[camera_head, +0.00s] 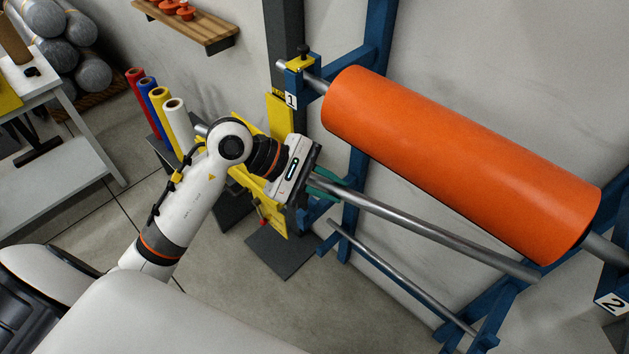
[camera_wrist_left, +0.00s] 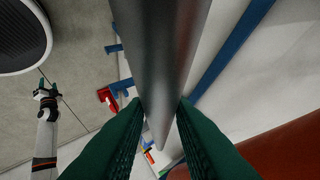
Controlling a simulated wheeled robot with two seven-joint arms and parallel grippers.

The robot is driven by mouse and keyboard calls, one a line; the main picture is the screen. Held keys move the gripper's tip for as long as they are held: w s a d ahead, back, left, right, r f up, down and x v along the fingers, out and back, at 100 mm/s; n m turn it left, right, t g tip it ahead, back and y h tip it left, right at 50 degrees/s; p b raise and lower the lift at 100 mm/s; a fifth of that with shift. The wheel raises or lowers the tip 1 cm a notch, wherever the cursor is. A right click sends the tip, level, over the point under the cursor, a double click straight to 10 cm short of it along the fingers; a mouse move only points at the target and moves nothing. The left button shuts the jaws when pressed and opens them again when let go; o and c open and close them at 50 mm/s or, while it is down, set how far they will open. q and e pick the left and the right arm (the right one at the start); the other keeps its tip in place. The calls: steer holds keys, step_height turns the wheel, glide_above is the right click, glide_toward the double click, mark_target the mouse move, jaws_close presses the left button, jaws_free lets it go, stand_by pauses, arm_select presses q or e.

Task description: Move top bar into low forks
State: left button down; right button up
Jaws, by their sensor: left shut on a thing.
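My left gripper (camera_head: 318,181) is shut on a bare grey metal bar (camera_head: 430,228), near its left end. The green fingers (camera_wrist_left: 145,125) clasp the bar (camera_wrist_left: 175,50) from both sides in the left wrist view. The bar slants down to the right, below the orange roll (camera_head: 460,160). Its right end is near blue rack parts (camera_head: 505,300); I cannot tell if it touches them. A thinner bar (camera_head: 400,274) lies lower, between blue brackets. The left low fork is partly hidden behind my gripper. My right gripper (camera_wrist_left: 47,88) shows small in the left wrist view.
The orange roll hangs on its own bar in upper holders marked 1 (camera_head: 291,99) and 2 (camera_head: 613,304). A yellow plate (camera_head: 280,115) and blue posts stand behind my left gripper. Coloured rolls (camera_head: 160,105) stand at left, beside a white table (camera_head: 60,120).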

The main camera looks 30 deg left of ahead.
mark_target(362, 199)
arm_select(q)
steer(key=shift+m+g, duration=0.6)
steer(key=d, duration=0.2)
steer(key=w+d+f, duration=0.1)
steer(key=d, duration=0.1)
steer(key=d+f+b, duration=0.1)
steer(key=shift+w+d+f, duration=0.2)
steer(key=shift+w+d, duration=0.1)
steer(key=shift+d, duration=0.1)
steer(key=d+f+b, duration=0.1)
steer(key=d+f, duration=0.1)
steer(key=f, duration=0.3)
steer(key=w+d+f+g, duration=0.1)
steer(key=d+f, duration=0.2)
steer(key=f, duration=0.3)
steer(key=w+d+f+m+b, duration=0.1)
steer(key=d+f, duration=0.1)
steer(key=f, duration=0.4)
steer(key=shift+w+d+f+g+b, duration=0.2)
steer(key=shift+d+f+g+b, duration=0.05)
steer(key=shift+d+g+b, duration=0.15)
arm_select(e)
steer(key=f, duration=0.3)
steer(key=shift+s+a+f, duration=0.1)
steer(key=shift+s+f, duration=0.2)
steer(key=shift+f, duration=0.1)
